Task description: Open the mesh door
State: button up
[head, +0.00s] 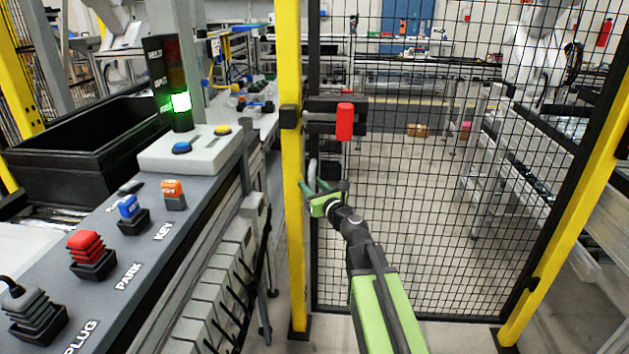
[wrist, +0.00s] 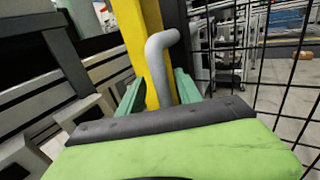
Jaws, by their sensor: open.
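The black-framed mesh door (head: 425,200) stands in a yellow frame and appears shut. Its grey bent handle (head: 312,170) is on the door's left side, near the yellow post. My gripper (head: 313,186) is open at the handle, reaching in from the lower right. In the wrist view the handle (wrist: 161,62) stands upright between the two green fingers, its top bent to the right. A gap shows between the fingers and the handle. A black latch block with a red part (head: 344,122) sits above the handle.
A yellow post (head: 291,200) stands just left of the handle, another yellow post (head: 575,220) at the right. A grey bench (head: 130,260) with coloured plugs and a lit green signal (head: 181,102) fills the left. Floor shows beyond the mesh.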

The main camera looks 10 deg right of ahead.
jog(key=shift+w+a, duration=0.2)
jog(key=shift+w, duration=0.1)
jog(key=shift+d, duration=0.1)
jog(key=shift+d, duration=0.15)
grip_shut()
dwell(1.0)
